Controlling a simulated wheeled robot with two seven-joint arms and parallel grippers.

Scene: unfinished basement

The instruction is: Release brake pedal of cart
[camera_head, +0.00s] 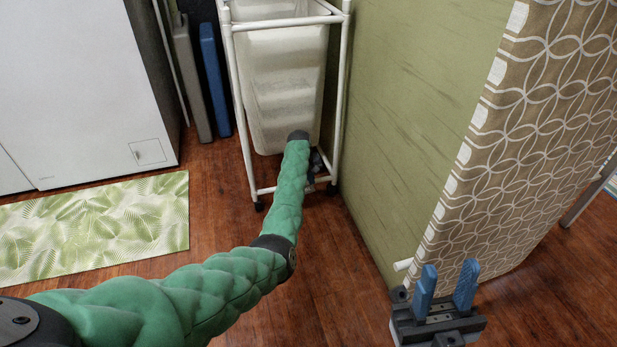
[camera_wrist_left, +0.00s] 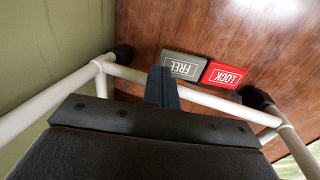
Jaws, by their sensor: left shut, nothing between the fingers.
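The cart (camera_head: 233,72) is a white pipe frame on dark casters with a pale hanging bin (camera_head: 275,85). In the left wrist view its low white rail (camera_wrist_left: 215,101) crosses the picture. Just beyond the rail are a grey pedal marked FREE (camera_wrist_left: 183,65) and a red pedal marked LOCK (camera_wrist_left: 224,74), side by side. My left gripper (camera_wrist_left: 162,72) is shut and empty, its tips overlapping the rail and close to the FREE pedal's edge; contact is unclear. In the head view my green arm mostly hides it. My right gripper (camera_head: 444,289) is open and empty, far from the cart.
A green wall (camera_head: 410,110) stands close along the cart's right side. A white cabinet (camera_head: 75,85), folded boards (camera_head: 210,75) and a leaf-print mat (camera_head: 95,225) are at left. Wooden floor before the cart is clear.

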